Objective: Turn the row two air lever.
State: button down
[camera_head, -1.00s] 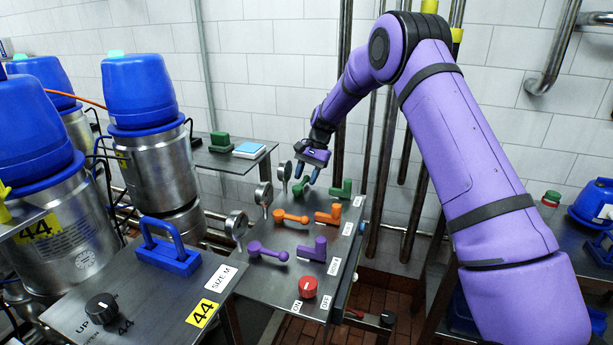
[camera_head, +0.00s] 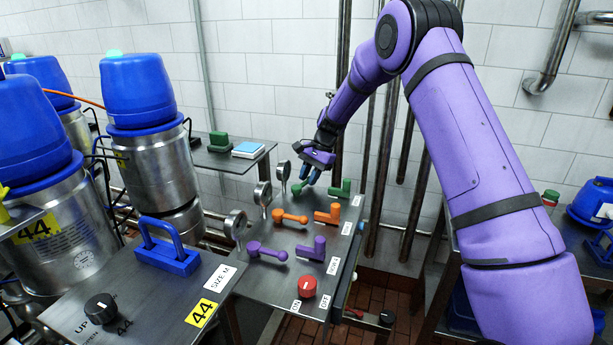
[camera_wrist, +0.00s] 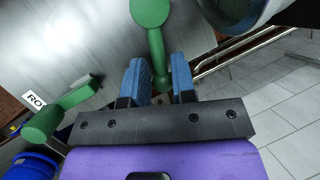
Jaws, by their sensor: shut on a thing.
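My gripper (camera_head: 309,175) has two blue fingers and is at the far row of the sloped metal valve panel (camera_head: 283,274). It is shut on the far end of the green ball-ended lever (camera_head: 297,188). In the wrist view the green lever (camera_wrist: 156,45) runs down between the fingertips (camera_wrist: 161,80), its round hub at the top. The orange lever (camera_head: 291,216) is in the middle row and the purple lever (camera_head: 268,252) in the near row, both untouched. The row labels are too small to read surely.
L-shaped handles, green (camera_head: 342,188), orange (camera_head: 328,214) and purple (camera_head: 313,249), stand right of the levers. Round gauges (camera_head: 236,224) line the panel's left edge. A red knob (camera_head: 307,286) is at the near end. Metal canisters (camera_head: 160,175) stand at left.

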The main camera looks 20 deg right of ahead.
jog(key=s+m, duration=0.1)
jog(key=m, duration=0.1)
jog(key=s+m+t, duration=0.1)
jog(key=shift+d+m+t, duration=0.3)
jog(key=shift+d+m, duration=0.1)
jog(key=s+m, duration=0.1)
jog(key=m+t, duration=0.1)
jog(key=m, duration=0.1)
jog(key=shift+s+m+t, duration=0.3)
jog(key=shift+s, duration=0.1)
jog(key=s+m, duration=0.1)
jog(key=m+t+h, duration=0.1)
jog(key=m, duration=0.1)
jog(key=shift+s+a+m, duration=0.2)
jog(key=shift+s+m, duration=0.1)
jog(key=shift+s, duration=0.05)
jog(key=shift+s+a+m+t+h, duration=0.2)
jog(key=shift+s+m+t+h, duration=0.15)
jog(key=shift+m, duration=0.5)
jog(key=shift+s+a+m+t+h, duration=0.25)
jog(key=shift+s+m+h, duration=0.15)
jog(key=shift+m, duration=0.45)
jog(key=c, duration=1.1)
grip_release()
jog(key=shift+r, duration=0.1)
jog(key=v, duration=1)
jog(key=shift+s+r, duration=0.2)
jog(key=shift+r, duration=0.1)
